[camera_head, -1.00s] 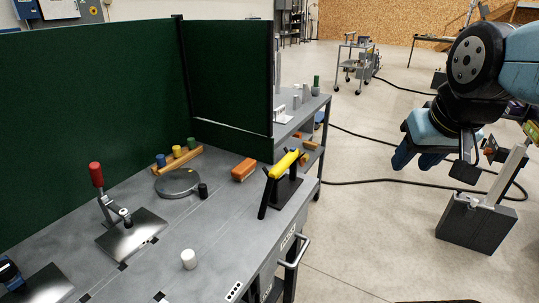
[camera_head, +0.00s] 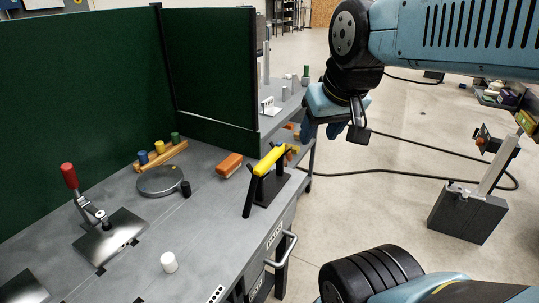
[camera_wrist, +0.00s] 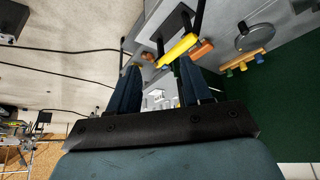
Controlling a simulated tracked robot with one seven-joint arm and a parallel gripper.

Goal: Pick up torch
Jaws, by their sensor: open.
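The torch (camera_head: 269,160) has a yellow handle and a dark nozzle end that slants down to the left. It rests on a black stand (camera_head: 265,190) near the right edge of the grey bench. The torch also shows in the wrist view (camera_wrist: 178,49), just beyond and between the fingertips. My gripper (camera_head: 319,134) is past the bench's right edge, to the right of the torch and apart from it. In the wrist view my gripper (camera_wrist: 160,72) has its two dark blue fingers spread with nothing between them.
The grey bench (camera_head: 125,265) also holds an orange block (camera_head: 229,165), a round grey disc (camera_head: 160,181), a white cylinder (camera_head: 169,262) and a red-handled clamp (camera_head: 70,177). Green screens (camera_head: 80,115) stand behind. A cable crosses the open floor (camera_head: 380,210) to the right.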

